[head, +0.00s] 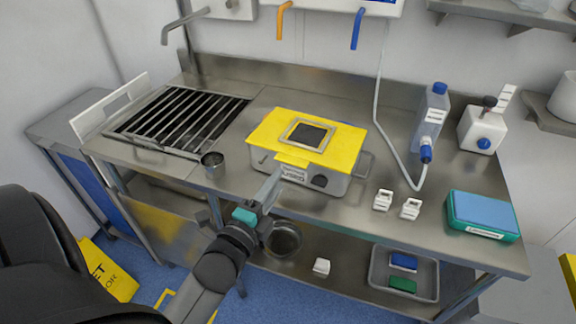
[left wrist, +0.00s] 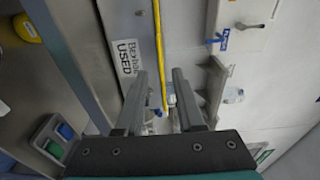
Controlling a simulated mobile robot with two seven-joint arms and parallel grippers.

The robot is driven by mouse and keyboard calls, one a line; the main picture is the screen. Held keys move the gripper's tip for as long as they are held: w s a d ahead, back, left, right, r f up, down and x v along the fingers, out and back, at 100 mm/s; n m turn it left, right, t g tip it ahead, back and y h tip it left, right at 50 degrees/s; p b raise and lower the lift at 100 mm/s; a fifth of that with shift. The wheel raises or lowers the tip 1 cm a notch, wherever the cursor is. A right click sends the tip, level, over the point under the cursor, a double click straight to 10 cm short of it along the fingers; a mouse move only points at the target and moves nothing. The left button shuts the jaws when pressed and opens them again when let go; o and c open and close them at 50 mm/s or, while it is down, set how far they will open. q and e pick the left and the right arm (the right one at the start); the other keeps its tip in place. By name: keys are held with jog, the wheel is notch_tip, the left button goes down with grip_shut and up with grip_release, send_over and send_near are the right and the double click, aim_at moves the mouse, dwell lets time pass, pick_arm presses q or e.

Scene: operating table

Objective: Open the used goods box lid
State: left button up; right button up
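The used goods box (head: 262,162) is a grey metal box on the steel table, with a "USED" label (head: 292,174) on its front. Its flat yellow lid (head: 345,140) lies closed on top, with a dark framed window in the middle and a small tab at the front edge. My left gripper (head: 273,184) is just in front of the box, near the tab. In the left wrist view the fingers (left wrist: 160,76) are apart and empty, and the lid (left wrist: 159,40) shows edge-on as a yellow strip between them. Contact cannot be told. My right gripper is not in view.
White clips (head: 383,200), a teal and blue box (head: 482,215) and a bottle (head: 432,115) are to the right. The shelf below holds a bowl (head: 284,238) and a tray (head: 376,282).

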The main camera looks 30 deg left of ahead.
pick_arm(q)
jog(key=shift+w+a+b, duration=0.2)
jog(key=shift+w+a, duration=0.05)
jog(key=shift+w, duration=1.45)
jog(key=shift+w+a+b, duration=0.15)
jog(key=shift+w+a, duration=0.05)
jog(key=shift+w, duration=1.45)
jog(key=shift+c, duration=0.3)
grip_shut()
